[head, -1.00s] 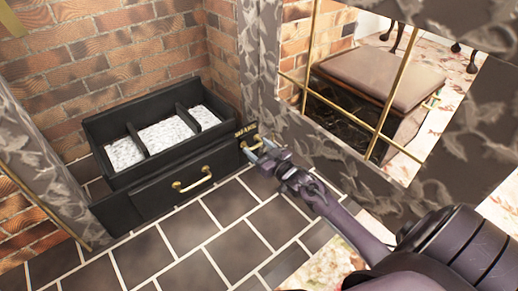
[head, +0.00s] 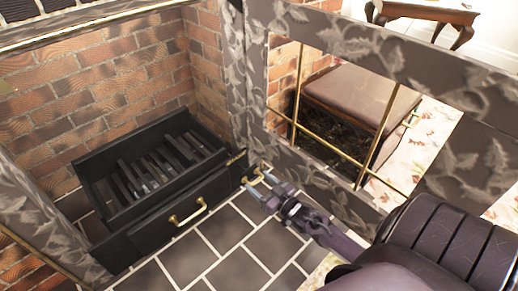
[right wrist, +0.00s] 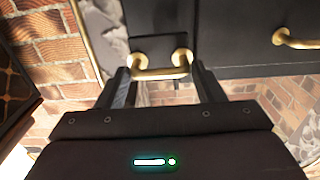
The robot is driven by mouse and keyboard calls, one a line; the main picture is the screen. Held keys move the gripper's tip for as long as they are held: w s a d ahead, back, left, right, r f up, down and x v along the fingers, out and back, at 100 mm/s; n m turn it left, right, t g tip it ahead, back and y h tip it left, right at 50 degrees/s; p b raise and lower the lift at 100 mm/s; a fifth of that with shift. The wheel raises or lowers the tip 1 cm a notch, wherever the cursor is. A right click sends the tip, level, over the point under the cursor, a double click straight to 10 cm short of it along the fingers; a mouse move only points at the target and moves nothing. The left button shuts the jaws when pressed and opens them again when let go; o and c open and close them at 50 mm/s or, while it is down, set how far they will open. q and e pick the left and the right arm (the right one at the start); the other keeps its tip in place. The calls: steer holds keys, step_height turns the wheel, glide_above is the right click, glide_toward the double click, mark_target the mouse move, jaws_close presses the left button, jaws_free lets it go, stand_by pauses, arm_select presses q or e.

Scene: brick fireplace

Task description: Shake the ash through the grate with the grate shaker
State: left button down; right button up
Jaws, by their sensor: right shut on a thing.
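The black grate (head: 155,165) stands in the brick fireplace at the left of the head view. Its dark bars show bare, with no pale ash on them. The grate shaker's brass handle (head: 254,178) is at the grate's right front corner. My right gripper (head: 257,190) is at this handle. In the right wrist view, the brass handle (right wrist: 160,74) lies crosswise between the two dark fingers, and the gripper is shut on it. My left gripper is not in view.
Below the grate is a black front with a brass pull (head: 188,214); the pull also shows in the right wrist view (right wrist: 298,41). A patterned surround (head: 238,90) stands close to my right arm. Dark floor tiles (head: 225,240) in front are clear.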

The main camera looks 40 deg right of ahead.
steer(key=o, duration=1.1)
steer(key=shift+s+f, duration=0.15)
steer(key=shift+s, duration=0.1)
steer(key=shift+o, duration=0.4)
steer(key=s+p, duration=0.4)
steer(key=s, duration=0.4)
steer(key=shift+d, duration=0.35)
steer(key=shift+w, duration=0.1)
